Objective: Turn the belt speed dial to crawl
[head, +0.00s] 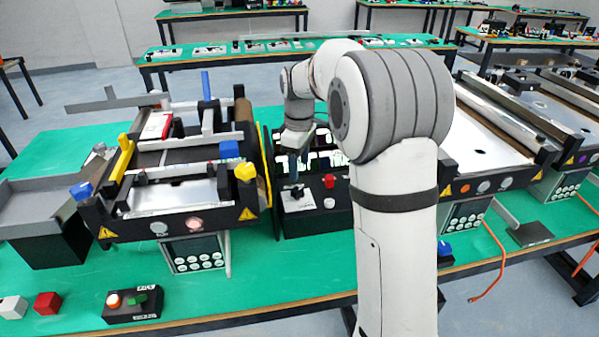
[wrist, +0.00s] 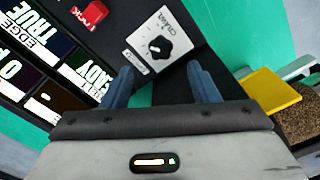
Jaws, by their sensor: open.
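The belt speed dial is a black knob (wrist: 159,47) on a white plate (wrist: 138,42) in the wrist view. The plate has the word CRAWL printed near its upper right edge and another small label at its lower left. My gripper (wrist: 165,78) is open, its two blue-grey fingers pointing toward the knob. The knob lies just beyond the fingertips, between their lines, and appears untouched. In the head view my gripper (head: 294,184) is above the white dial plate (head: 298,200) on the black control box. The knob is hard to make out there.
A red button (head: 329,181) sits beside the dial plate on the box. Display panels (wrist: 40,60) with white text lie left in the wrist view. A small conveyor (head: 180,195) stands left of the box, with a yellow part (wrist: 270,91) near my right finger.

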